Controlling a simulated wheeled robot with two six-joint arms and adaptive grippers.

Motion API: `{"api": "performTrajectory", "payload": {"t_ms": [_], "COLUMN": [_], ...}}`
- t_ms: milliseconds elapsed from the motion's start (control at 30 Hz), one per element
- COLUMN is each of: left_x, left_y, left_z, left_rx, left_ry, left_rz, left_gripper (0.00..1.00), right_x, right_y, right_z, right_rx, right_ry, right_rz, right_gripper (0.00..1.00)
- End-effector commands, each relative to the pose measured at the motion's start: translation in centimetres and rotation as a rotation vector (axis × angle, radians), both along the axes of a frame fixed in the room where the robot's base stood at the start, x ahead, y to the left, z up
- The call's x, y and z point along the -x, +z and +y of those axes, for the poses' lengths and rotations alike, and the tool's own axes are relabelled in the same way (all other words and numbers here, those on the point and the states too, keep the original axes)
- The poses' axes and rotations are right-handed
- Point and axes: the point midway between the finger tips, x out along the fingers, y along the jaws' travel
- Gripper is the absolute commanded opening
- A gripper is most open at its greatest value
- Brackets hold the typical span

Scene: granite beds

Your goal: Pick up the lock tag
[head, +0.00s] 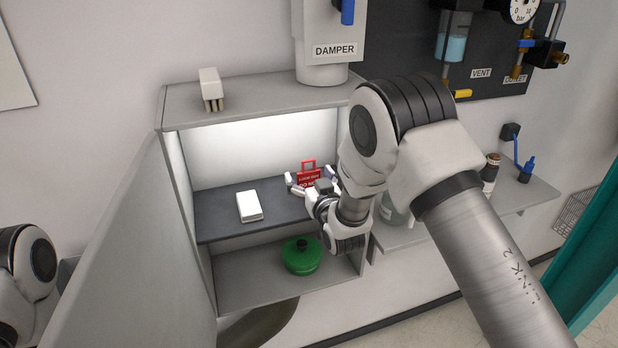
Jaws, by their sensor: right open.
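The red lock tag (309,178) stands upright on the dark upper shelf of the open wall cabinet, toward its right side. It has a loop at its top and pale printing on its face. My right gripper (311,179) is inside the cabinet in front of the tag, open, with one finger to each side of it. The gripper body hides the tag's lower part, and I cannot tell whether the fingers touch it. At the left edge, part of my left arm (30,262) shows, but its gripper is out of view.
A white box (249,206) lies on the same shelf (222,213), left of the tag. A green lidded pot (301,257) sits on the level below. The cabinet door (140,260) stands open at left. A brush (211,89) and the damper duct (322,50) are on top. Bottles stand right.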

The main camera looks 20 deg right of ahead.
Motion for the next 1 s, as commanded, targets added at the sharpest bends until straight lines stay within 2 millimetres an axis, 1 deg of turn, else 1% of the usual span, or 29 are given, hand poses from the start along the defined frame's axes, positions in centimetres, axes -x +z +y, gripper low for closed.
{"api": "performTrajectory", "payload": {"t_ms": [33, 67, 100, 133, 167, 500, 633, 767, 1000], "left_x": [0.0, 0.0, 0.0, 0.0, 0.0, 0.0, 0.0, 0.0, 0.0], "left_y": [0.0, 0.0, 0.0, 0.0, 0.0, -0.1, -0.5, -1.3, -3.1], "left_z": [0.0, 0.0, 0.0, 0.0, 0.0, 0.0, 0.0, 0.0, 0.0], "left_rx": [0.0, 0.0, 0.0, 0.0, 0.0, 0.0, 0.0, 0.0, 0.0], "left_ry": [0.0, 0.0, 0.0, 0.0, 0.0, 0.0, 0.0, 0.0, 0.0], "left_rz": [0.0, 0.0, 0.0, 0.0, 0.0, 0.0, 0.0, 0.0, 0.0], "left_gripper": [0.0, 0.0, 0.0, 0.0, 0.0, 0.0, 0.0, 0.0, 0.0], "right_x": [0.0, 0.0, 0.0, 0.0, 0.0, 0.1, 0.0, 0.0, 0.0], "right_y": [0.0, 0.0, 0.0, 0.0, 0.0, 0.0, 0.7, 2.5, 7.9], "right_z": [0.0, 0.0, 0.0, 0.0, 0.0, 0.0, 0.0, 0.0, 0.0], "right_rx": [0.0, 0.0, 0.0, 0.0, 0.0, 0.0, 0.001, 0.001, 0.001], "right_ry": [0.0, 0.0, 0.0, 0.0, 0.0, 0.0, 0.0, 0.0, 0.0], "right_rz": [0.0, 0.0, 0.0, 0.0, 0.0, 0.001, 0.0, -0.002, -0.005], "right_gripper": [0.81, 0.7, 0.56, 0.46, 0.4, 0.4, 0.4, 0.4, 0.4]}}
